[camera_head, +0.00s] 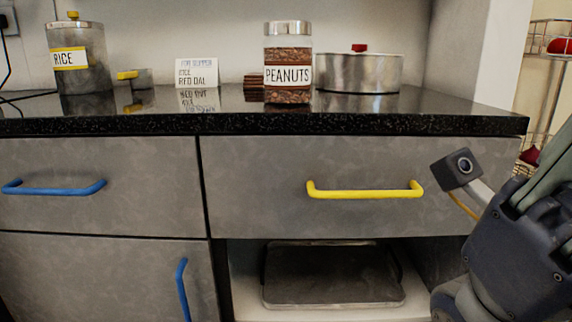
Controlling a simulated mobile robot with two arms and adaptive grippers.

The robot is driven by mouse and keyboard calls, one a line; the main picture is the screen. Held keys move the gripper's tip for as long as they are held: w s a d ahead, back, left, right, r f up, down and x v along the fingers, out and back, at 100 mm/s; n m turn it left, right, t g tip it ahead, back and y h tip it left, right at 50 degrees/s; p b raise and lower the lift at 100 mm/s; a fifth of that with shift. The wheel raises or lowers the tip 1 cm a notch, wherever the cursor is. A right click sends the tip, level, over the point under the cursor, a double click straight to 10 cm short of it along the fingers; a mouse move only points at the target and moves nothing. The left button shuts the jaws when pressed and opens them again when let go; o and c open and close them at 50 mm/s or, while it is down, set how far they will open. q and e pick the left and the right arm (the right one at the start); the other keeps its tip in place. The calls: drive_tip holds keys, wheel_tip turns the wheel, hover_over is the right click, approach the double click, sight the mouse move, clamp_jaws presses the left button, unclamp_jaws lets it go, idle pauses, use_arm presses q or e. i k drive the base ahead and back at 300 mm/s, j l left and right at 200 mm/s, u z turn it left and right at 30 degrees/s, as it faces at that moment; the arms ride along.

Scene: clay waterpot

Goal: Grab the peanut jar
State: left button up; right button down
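The peanut jar (288,56) stands upright on the dark countertop. It is clear with a metal lid, brown contents and a white label reading PEANUTS. Nothing is in front of it. Part of my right arm shows at the lower right, below and well to the right of the jar. Its fingertips are not in the picture. My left gripper is not in view.
A metal pot (357,75) with a red knob stands close right of the jar. A small brown item (253,86), a note card (197,73) and a rice canister (78,62) stand to the left. Drawers with blue and yellow handles (364,190) lie below the counter edge (270,123).

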sight(287, 46)
drive_tip(key=k+j, duration=0.85)
